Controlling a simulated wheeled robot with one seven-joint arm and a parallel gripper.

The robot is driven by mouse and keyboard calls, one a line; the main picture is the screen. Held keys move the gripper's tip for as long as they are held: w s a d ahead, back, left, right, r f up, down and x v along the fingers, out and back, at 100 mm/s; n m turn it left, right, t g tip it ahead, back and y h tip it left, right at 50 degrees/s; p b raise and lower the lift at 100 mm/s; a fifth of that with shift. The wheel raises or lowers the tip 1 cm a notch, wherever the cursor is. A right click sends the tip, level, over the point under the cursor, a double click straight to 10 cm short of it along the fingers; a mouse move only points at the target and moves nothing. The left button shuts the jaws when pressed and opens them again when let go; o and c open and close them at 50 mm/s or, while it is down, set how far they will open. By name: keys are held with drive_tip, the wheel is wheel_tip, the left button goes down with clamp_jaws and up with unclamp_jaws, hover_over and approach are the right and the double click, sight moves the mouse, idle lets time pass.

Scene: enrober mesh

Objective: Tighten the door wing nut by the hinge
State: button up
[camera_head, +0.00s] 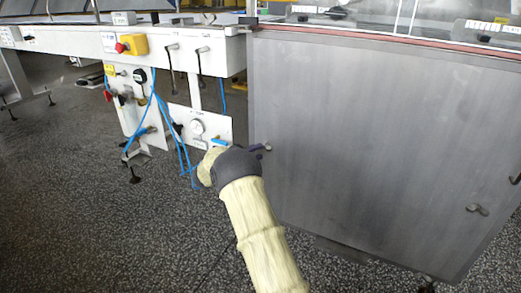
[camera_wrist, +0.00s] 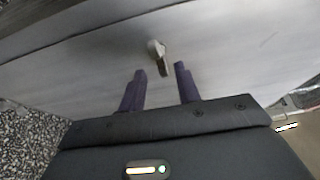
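A small grey wing nut (camera_wrist: 157,48) sticks out from the metal door panel in the wrist view. In the head view a small part of this nut (camera_head: 267,147) shows at the left edge of the grey door (camera_head: 370,130). My gripper (camera_head: 258,149) is beside it, its dark body partly covering the area. In the wrist view the two purple fingers of my gripper (camera_wrist: 160,70) are apart with nothing between them. I cannot tell whether a finger touches the nut. No hinge is clearly visible.
Another wing nut (camera_head: 477,209) sits on the door's lower right, with a dark fitting (camera_head: 516,179) at its right edge. Left stand a white machine frame (camera_head: 130,42), a gauge panel (camera_head: 200,126) and hanging blue hoses (camera_head: 180,150).

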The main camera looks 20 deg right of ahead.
drive_tip(key=p+v, duration=0.5)
drive_tip(key=v, duration=0.9)
drive_tip(key=shift+a, duration=0.35)
drive_tip(key=shift+r, duration=0.1)
drive_tip(key=w+a+r+n+t+y+p, duration=0.2)
drive_tip(key=w+r+n+t+y+p, duration=0.2)
drive_tip(key=r+n+t+y, duration=0.5)
drive_tip(key=s+a+r+n+g+y+p, duration=0.1)
drive_tip(key=s+a+r+n+y+p, duration=0.25)
drive_tip(key=n, duration=0.65)
drive_tip(key=s+d+n+g+y+p, duration=0.1)
drive_tip(key=s+n+g, duration=0.4)
drive_tip(key=s, duration=1.1)
drive_tip(key=s+n+g+y+p, duration=0.2)
drive_tip(key=s+n+g+y, duration=0.2)
drive_tip(key=s+n, duration=0.5)
drive_tip(key=s+g, duration=0.1)
drive_tip(key=s, duration=0.7)
drive_tip(key=shift+s+d+r+p, duration=0.2)
drive_tip(key=shift+s+d+p, duration=0.05)
drive_tip(key=shift+d+p, duration=0.15)
